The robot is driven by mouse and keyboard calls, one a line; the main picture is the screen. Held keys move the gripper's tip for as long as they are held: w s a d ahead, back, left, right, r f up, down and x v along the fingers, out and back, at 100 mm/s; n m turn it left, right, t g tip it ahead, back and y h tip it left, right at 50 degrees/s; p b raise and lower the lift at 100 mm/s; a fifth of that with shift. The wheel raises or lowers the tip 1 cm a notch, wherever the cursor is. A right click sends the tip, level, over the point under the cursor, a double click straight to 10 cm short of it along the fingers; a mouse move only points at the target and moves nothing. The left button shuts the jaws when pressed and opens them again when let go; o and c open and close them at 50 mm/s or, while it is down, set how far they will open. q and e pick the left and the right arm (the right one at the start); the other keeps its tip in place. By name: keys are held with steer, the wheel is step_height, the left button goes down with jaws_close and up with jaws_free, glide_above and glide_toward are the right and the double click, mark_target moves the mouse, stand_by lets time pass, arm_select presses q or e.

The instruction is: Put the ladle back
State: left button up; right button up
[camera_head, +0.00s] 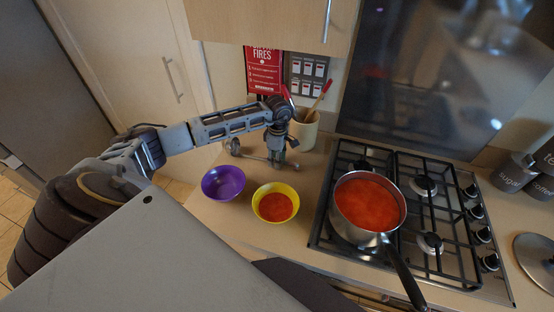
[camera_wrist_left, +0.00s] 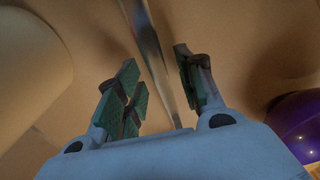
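The metal ladle (camera_head: 252,156) lies on the counter behind the bowls, with its rounded end at the left near the wall. My left gripper (camera_head: 279,161) points down over the right part of its handle. In the left wrist view, the handle (camera_wrist_left: 152,45) runs between the two green-padded fingers of the gripper (camera_wrist_left: 160,75), which stand apart with gaps on both sides. A cream utensil pot (camera_head: 304,132) stands just right of the gripper, with a red-handled utensil (camera_head: 321,96) leaning in it. It also shows at the left in the wrist view (camera_wrist_left: 30,65). My right gripper is not in view.
A purple bowl (camera_head: 223,183) and a yellow bowl with red soup (camera_head: 257,204) stand in front of the ladle. A saucepan of red soup (camera_head: 369,204) sits on the gas hob (camera_head: 428,205) to the right. A cabinet (camera_head: 260,22) overhangs the back.

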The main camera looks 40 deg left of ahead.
arm_select(q)
step_height(320, 180, up, 12)
steer(key=b, duration=0.2)
steer(key=shift+f, duration=0.25)
